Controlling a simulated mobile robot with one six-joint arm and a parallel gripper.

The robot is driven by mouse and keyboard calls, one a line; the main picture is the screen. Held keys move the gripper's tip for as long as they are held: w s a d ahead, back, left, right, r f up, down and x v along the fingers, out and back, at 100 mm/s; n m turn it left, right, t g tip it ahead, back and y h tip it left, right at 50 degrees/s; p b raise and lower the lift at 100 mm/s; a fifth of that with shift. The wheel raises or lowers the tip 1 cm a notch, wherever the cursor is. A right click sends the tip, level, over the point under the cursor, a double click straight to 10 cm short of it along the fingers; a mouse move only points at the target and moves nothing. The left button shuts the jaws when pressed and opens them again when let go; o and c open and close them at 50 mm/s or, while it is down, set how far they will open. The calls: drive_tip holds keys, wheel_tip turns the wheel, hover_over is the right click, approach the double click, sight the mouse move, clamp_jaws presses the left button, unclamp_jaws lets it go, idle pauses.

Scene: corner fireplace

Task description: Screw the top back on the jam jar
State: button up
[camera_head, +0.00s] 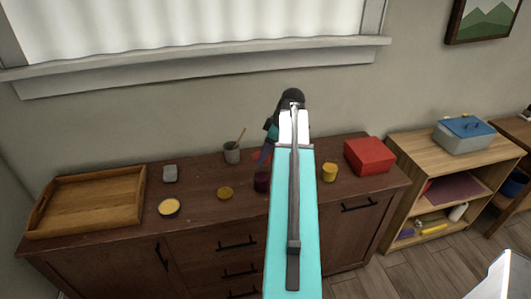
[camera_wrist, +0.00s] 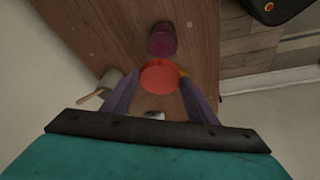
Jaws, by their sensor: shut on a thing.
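The jam jar (camera_head: 261,181) is a dark purple jar on the brown cabinet. It shows in the wrist view as a purple round shape (camera_wrist: 161,41), just beyond my fingertips. The red round top (camera_wrist: 160,76) is between my two fingers in the wrist view. My gripper (camera_wrist: 159,84) is shut on the top, apart from the jar in the wrist view. My arm hides part of the gripper in the head view.
The front middle is mostly clear.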

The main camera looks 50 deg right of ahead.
drive_tip(key=shift+f, duration=0.1)
drive_tip(key=shift+f+b, duration=1.45)
drive_tip(key=shift+f, duration=1.1)
drive_tip(key=shift+f+b, duration=0.65)
drive_tip(key=shift+f, duration=0.45)
idle(2.3)
drive_tip(key=shift+s+m+h, duration=0.1)
drive_tip(key=shift+m+h, duration=0.2)
drive_tip(key=shift+m, duration=1.2)
drive_tip(key=shift+h, duration=0.3)
drive_tip(key=shift+m+h, duration=0.5)
drive_tip(key=shift+m, duration=1)
